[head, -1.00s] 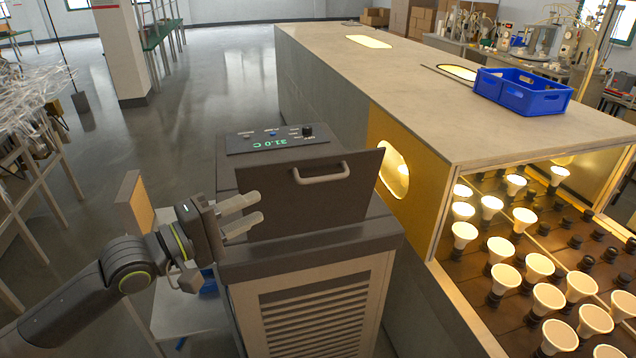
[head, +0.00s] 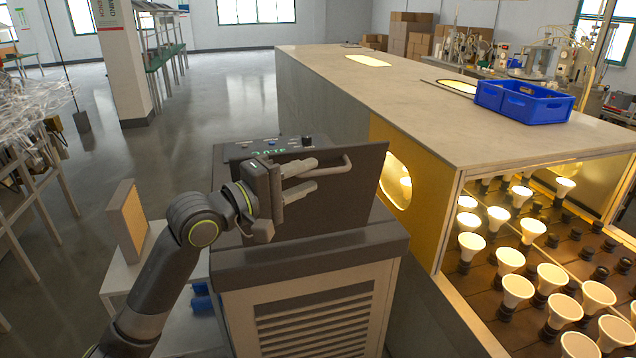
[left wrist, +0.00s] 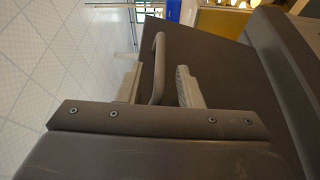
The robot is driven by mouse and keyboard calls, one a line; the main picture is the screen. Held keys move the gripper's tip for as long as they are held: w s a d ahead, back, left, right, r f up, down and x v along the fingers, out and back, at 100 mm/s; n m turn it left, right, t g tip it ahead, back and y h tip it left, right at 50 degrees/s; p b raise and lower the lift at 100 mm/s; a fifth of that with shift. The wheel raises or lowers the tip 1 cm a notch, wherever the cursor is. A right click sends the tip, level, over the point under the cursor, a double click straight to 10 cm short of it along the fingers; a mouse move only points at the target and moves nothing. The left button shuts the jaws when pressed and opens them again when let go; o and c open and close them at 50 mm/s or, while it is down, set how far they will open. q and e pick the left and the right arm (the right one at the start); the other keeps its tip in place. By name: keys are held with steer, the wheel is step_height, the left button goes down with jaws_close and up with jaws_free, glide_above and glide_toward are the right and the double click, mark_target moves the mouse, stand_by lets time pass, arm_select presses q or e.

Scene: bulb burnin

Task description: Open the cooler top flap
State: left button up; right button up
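The cooler (head: 310,290) is a grey cabinet with a louvred front. Its dark top flap (head: 345,205) stands steeply raised, with a grey bar handle (head: 338,164) near its upper edge. My left gripper (head: 314,175) is at the handle's left part, fingers pointing right. In the left wrist view the handle (left wrist: 158,70) passes between the two separated fingers, with a gap visible on each side. My left gripper is open there. The flap (left wrist: 215,65) fills the area behind the fingers. My right gripper is in neither view.
A control panel (head: 262,148) with a green display sits behind the flap. To the right is a long bench (head: 440,110) with a blue crate (head: 523,98) on top and several lit bulbs (head: 518,288) in its front bay. Open floor (head: 215,100) lies at the back left.

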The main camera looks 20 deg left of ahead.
mark_target(311, 175)
arm_select(q)
steer(key=shift+b+x, duration=0.65)
steer(key=shift+x, duration=1.1)
jaws_close()
